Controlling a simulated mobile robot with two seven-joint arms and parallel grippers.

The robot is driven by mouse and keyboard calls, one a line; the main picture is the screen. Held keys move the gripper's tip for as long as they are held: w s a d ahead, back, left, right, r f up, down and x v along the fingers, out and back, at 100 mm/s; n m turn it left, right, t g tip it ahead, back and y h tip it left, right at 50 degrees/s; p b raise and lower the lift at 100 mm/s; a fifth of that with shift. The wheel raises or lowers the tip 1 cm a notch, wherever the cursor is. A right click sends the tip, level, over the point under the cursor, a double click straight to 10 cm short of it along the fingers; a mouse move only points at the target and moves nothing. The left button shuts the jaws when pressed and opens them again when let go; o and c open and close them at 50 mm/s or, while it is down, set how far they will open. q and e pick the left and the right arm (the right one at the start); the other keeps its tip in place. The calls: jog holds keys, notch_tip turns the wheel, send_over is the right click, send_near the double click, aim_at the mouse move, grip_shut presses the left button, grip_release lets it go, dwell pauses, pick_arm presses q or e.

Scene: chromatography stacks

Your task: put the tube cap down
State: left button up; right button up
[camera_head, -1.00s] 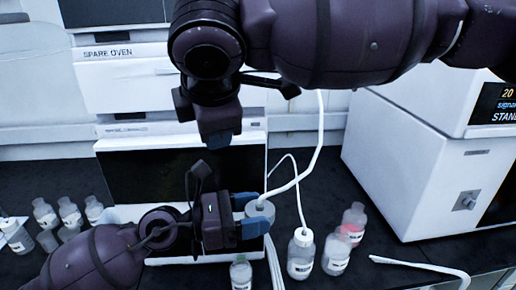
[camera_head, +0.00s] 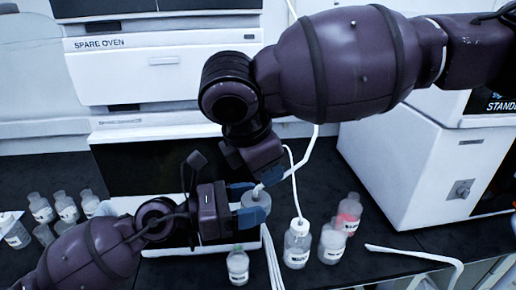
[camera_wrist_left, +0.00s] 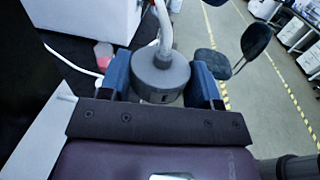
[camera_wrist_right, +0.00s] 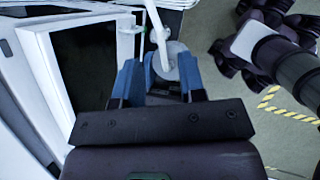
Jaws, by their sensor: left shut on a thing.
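The tube cap (camera_head: 256,197) is a round grey cap with a white tube rising from its top. My left gripper (camera_head: 250,204) is shut on it and holds it above the bench. In the left wrist view the cap (camera_wrist_left: 160,77) sits between the blue fingers. My right gripper (camera_head: 269,173) is just above the cap, pointing down at the tube. In the right wrist view its blue fingers (camera_wrist_right: 160,78) stand apart, with the tube and cap seen between and beyond them. Whether they touch the tube I cannot tell.
A bottle with a white tubed cap (camera_head: 297,245) stands right of the left gripper, beside a clear bottle (camera_head: 332,243) and a red-filled one (camera_head: 348,213). A small bottle (camera_head: 238,267) is below the gripper. Several bottles (camera_head: 65,207) stand at left. A white instrument (camera_head: 425,165) is at right.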

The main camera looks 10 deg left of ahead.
jog(key=x, duration=0.5)
pick_arm(q)
jog(key=shift+r, duration=0.1)
pick_arm(e)
jog(key=shift+w+f, duration=0.1)
jog(key=shift+f, duration=0.15)
pick_arm(q)
jog(key=shift+s+d, duration=0.1)
pick_arm(e)
grip_shut()
pick_arm(q)
jog(key=o, duration=0.7)
pick_arm(e)
jog(key=shift+a, duration=0.1)
pick_arm(q)
jog(key=o, duration=0.3)
